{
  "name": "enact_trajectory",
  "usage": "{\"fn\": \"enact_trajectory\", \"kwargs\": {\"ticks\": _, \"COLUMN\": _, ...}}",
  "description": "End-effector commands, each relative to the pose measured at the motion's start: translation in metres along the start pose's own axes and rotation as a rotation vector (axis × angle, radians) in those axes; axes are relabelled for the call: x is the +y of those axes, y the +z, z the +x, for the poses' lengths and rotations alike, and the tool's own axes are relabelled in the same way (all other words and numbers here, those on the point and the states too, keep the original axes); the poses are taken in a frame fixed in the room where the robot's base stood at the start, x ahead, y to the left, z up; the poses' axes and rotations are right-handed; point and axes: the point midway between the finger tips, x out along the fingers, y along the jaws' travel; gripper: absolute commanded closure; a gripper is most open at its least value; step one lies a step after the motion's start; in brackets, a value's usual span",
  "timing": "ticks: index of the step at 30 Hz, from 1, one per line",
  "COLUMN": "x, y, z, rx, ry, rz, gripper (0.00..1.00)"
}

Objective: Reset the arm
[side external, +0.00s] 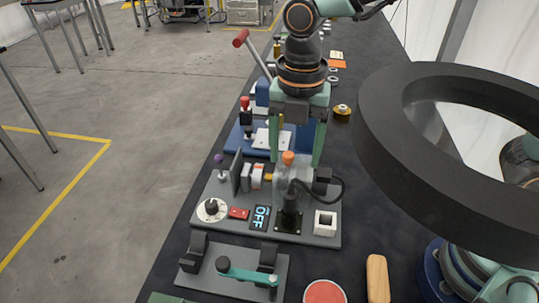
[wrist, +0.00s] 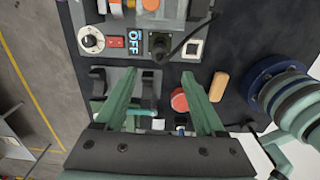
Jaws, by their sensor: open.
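My gripper (side external: 296,150) hangs pointing down over the grey control panel (side external: 207,190), its two green fingers spread and nothing visible between them. In the wrist view the open fingers (wrist: 160,82) point toward the panel's front edge. The panel carries a white dial with a black knob (side external: 211,208), a red switch (side external: 239,213), a display reading OFF (side external: 260,217) and a black stick with a cable (side external: 289,212). A front plate (side external: 215,285) holds two black brackets and a teal handle (side external: 247,276). Whether the fingers touch anything is unclear.
A red round pad (side external: 325,291) and a tan block (side external: 377,278) lie at the front right. A large dark ring (side external: 385,125) covers the right of the side view. Blue fixtures with a red-tipped lever (side external: 241,38) stand farther back. Dark tabletop shows between them.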

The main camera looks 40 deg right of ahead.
Motion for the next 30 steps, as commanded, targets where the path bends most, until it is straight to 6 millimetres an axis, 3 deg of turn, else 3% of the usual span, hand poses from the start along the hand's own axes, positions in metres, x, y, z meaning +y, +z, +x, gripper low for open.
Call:
{"fn": "enact_trajectory", "kwargs": {"ticks": 5, "x": -0.015, "y": 0.022, "z": -0.016, "rx": -0.011, "ry": 0.066, "rz": 0.286, "gripper": 0.29}}
{"fn": "enact_trajectory", "kwargs": {"ticks": 12, "x": -0.058, "y": 0.066, "z": -0.044, "rx": 0.007, "ry": 0.23, "rz": 1.002, "gripper": 0.29}}
{"fn": "enact_trajectory", "kwargs": {"ticks": 21, "x": -0.115, "y": 0.103, "z": -0.063, "rx": 0.126, "ry": 0.452, "rz": 1.858, "gripper": 0.29}}
{"fn": "enact_trajectory", "kwargs": {"ticks": 25, "x": -0.132, "y": 0.112, "z": -0.065, "rx": 0.188, "ry": 0.523, "rz": 2.108, "gripper": 0.29}}
{"fn": "enact_trajectory", "kwargs": {"ticks": 30, "x": -0.142, "y": 0.116, "z": -0.066, "rx": 0.236, "ry": 0.566, "rz": 2.262, "gripper": 0.29}}
